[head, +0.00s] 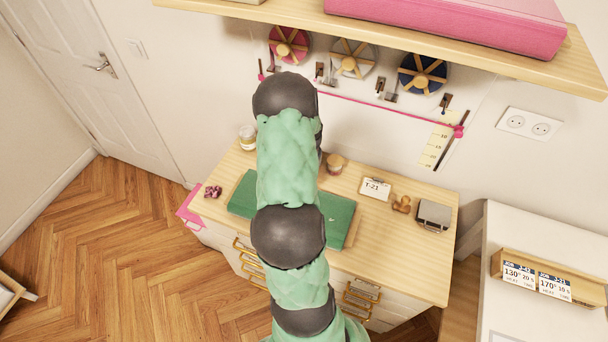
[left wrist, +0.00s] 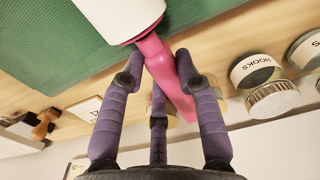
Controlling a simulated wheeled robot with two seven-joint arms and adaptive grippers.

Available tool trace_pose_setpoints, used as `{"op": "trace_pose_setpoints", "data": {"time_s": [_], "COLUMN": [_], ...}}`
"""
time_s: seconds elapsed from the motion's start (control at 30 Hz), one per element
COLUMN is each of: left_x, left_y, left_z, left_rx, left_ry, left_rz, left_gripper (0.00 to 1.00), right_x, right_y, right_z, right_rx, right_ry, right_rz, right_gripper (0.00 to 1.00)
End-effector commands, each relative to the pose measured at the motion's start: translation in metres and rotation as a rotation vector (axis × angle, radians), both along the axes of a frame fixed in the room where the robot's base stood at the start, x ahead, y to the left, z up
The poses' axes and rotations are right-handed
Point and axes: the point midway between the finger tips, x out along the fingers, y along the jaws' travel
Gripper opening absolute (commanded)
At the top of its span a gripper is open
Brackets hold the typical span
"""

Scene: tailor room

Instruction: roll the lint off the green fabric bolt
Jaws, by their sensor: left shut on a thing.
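The green fabric bolt (head: 338,216) lies on the wooden worktop, its middle hidden behind my arm; it also fills the upper left of the left wrist view (left wrist: 50,65). My left gripper (left wrist: 158,78) has its purple fingers shut around the pink handle of the lint roller (left wrist: 165,62). The roller's white head points toward the bolt and overlaps it in the left wrist view; I cannot tell whether they touch. In the head view my arm hides the left gripper and roller. No lint can be made out on the visible green fabric. My right gripper is not in view.
A jar labelled HOOKS (left wrist: 270,88) stands near the gripper, with another jar (left wrist: 307,52) beside it. The front right worktop is clear.

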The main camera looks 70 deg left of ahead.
Motion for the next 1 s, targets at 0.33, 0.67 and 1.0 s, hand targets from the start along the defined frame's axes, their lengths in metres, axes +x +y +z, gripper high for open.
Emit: {"op": "trace_pose_setpoints", "data": {"time_s": [0.33,0.67,1.0], "left_x": [0.001,0.015,0.024], "left_y": [-0.002,-0.014,-0.021], "left_z": [-0.002,-0.002,-0.001], "left_rx": [-0.003,-0.004,-0.003], "left_ry": [0.001,0.000,0.001], "left_rz": [-0.001,-0.003,-0.001], "left_gripper": [0.00,0.00,0.00], "right_x": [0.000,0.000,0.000], "right_y": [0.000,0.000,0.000], "right_z": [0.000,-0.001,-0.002], "right_rx": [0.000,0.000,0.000], "right_ry": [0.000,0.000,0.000], "right_rz": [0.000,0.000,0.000], "right_gripper": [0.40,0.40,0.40]}}
